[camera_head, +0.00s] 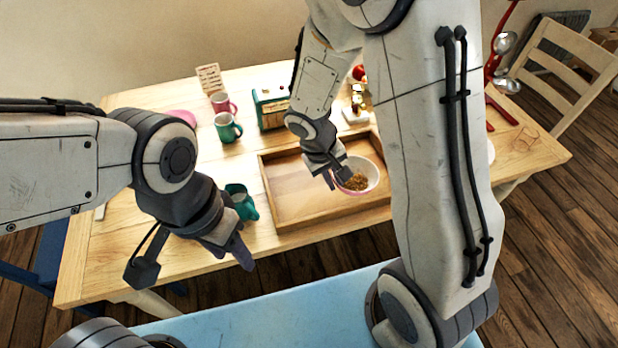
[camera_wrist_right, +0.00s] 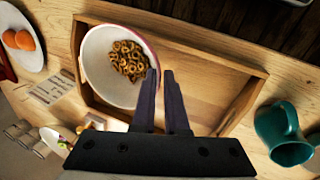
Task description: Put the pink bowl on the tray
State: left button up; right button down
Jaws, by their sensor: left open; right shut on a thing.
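The pink bowl (camera_head: 371,172) holds small brown ring-shaped pieces. It is over the right part of the wooden tray (camera_head: 285,222), inside its walls as seen from above. I cannot tell whether its base touches the tray floor. My right gripper (camera_head: 336,181) is shut on the bowl's rim. In the right wrist view the bowl (camera_wrist_right: 93,70) is left of the fingers of that gripper (camera_wrist_right: 160,74), and the tray (camera_wrist_right: 205,75) lies beneath. My left gripper (camera_head: 238,254) is open and empty, in front of the table's near edge.
A teal jug (camera_head: 241,203) stands just left of the tray. Behind are a teal mug (camera_head: 227,128), a pink mug (camera_head: 222,103), a pink plate (camera_head: 182,116) and a teal box-like appliance (camera_head: 271,108). The tray's left part is clear.

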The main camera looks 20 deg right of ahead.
jog(key=s+r+n+t+b, duration=0.1)
jog(key=s+r+n+b, duration=0.1)
jog(key=s+r+n, duration=0.25)
jog(key=n+p, duration=0.2)
jog(key=p, duration=0.1)
send_over(319, 191)
jog(key=shift+t+y, duration=0.3)
jog(key=shift+y, duration=0.1)
notch_tip(319, 191, down, 8)
jog(key=shift+r, duration=0.1)
jog(key=shift+f+b, duration=0.65)
jog(key=shift+f, duration=1.25)
